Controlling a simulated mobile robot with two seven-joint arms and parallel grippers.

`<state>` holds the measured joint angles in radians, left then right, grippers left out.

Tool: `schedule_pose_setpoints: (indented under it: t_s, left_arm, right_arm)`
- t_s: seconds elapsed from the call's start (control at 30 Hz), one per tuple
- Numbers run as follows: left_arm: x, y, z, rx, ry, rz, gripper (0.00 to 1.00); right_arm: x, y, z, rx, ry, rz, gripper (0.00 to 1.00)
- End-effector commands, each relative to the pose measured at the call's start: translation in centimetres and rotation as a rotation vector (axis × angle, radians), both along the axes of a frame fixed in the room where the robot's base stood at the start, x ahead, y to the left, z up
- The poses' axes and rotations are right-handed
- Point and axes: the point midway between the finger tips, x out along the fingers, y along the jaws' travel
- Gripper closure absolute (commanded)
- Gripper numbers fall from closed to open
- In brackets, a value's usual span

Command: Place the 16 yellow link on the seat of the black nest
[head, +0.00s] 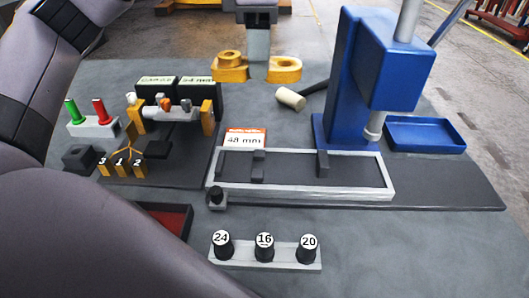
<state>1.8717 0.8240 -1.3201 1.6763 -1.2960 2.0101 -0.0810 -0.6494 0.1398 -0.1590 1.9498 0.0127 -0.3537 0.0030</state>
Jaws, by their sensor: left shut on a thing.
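A yellow link (285,67) with a ring-shaped eye at each end is at the top centre. The left eye looks taller, and the right one shows an open hole. No number is readable on it. My left gripper (258,72) comes down from above and is shut on the link's middle, which its fingers hide. I cannot tell whether the link touches the surface. A small black block (80,157) with a recessed top, at the left, may be the black nest, but I cannot be sure. My right gripper is not in view.
A blue press (347,75) and blue tray (425,134) stand right. A light-framed fixture (392,192) with dark blocks lies in the middle, behind a rack (283,256) with plugs marked 24, 16 and 20. A mallet (291,98) lies behind. My arm covers the left side.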

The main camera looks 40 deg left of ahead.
Motion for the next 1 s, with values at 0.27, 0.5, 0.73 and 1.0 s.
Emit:
schedule_pose_setpoints:
  t_s: [0.27, 0.5, 0.73, 1.0]
  left_arm:
    - [0.0, 0.0, -6.1, -0.002, 0.003, -0.001, 1.00]
    - [-0.1, 0.1, -10.6, 0.000, 0.002, 0.002, 1.00]
    - [0.0, 0.0, -13.6, -0.002, -0.001, 0.002, 1.00]
    - [0.0, 0.0, -16.7, -0.001, 0.001, 0.001, 1.00]
  right_arm:
    - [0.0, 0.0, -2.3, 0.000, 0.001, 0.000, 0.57]
    - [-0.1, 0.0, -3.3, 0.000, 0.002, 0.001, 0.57]
    - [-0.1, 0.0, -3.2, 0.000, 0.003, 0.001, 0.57]
    - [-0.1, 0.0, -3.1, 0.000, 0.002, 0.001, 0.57]
